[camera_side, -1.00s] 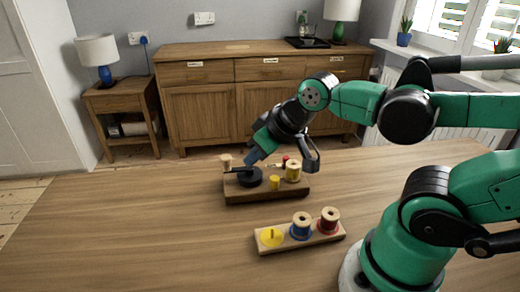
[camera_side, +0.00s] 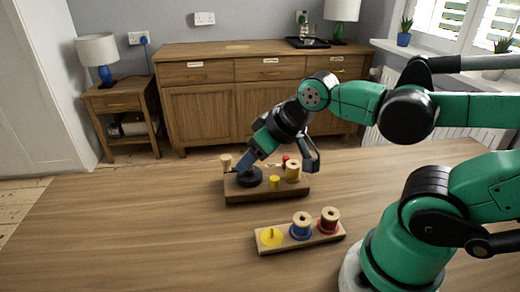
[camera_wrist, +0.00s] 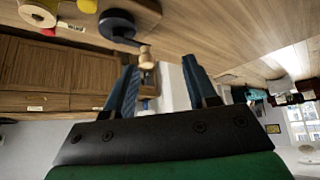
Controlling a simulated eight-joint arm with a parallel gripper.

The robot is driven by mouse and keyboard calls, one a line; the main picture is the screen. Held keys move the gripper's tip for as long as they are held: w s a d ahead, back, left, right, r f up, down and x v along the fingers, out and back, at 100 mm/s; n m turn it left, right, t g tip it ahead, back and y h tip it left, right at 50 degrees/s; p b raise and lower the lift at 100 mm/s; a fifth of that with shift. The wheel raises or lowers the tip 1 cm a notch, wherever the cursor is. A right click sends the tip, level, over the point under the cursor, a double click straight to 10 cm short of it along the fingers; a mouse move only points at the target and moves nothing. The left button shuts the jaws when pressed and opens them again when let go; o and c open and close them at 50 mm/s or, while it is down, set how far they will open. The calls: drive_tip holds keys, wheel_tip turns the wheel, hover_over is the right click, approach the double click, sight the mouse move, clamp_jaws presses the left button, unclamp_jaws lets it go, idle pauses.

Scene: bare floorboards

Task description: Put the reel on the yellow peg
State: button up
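The yellow reel (camera_side: 293,172), with wooden ends, stands at the right of the rear wooden board (camera_side: 262,197); part of it shows at the top left of the wrist view (camera_wrist: 40,12). The yellow peg (camera_side: 271,234) rises from a yellow disc at the left of the front board (camera_side: 275,249), with no reel on it. A black crank (camera_side: 251,178) with a wooden knob (camera_side: 226,160) is on the rear board. My gripper (camera_wrist: 160,64) is open, its blue fingertips either side of the knob in the wrist view. I cannot tell whether they touch it.
A blue reel (camera_side: 301,226) and a red reel (camera_side: 328,221) stand on the front board, right of the yellow peg. A short yellow cylinder (camera_side: 274,183) and a small red piece (camera_side: 286,159) are near the yellow reel. The tabletop left of both boards is clear.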

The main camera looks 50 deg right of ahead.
drive_tip(key=n+g, duration=0.7)
drive_tip(key=n, duration=0.1)
hover_over(293, 166)
drive_tip(key=f, duration=0.3)
drive_tip(key=shift+w+d+f, duration=0.1)
drive_tip(key=shift+w+f, duration=0.15)
drive_tip(key=shift+f, duration=0.15)
drive_tip(key=shift+d+f+n, duration=0.2)
drive_tip(key=shift+n, duration=0.2)
drive_tip(key=shift+s+f, duration=0.1)
drive_tip(key=shift+f, duration=2.65)
clamp_jaws()
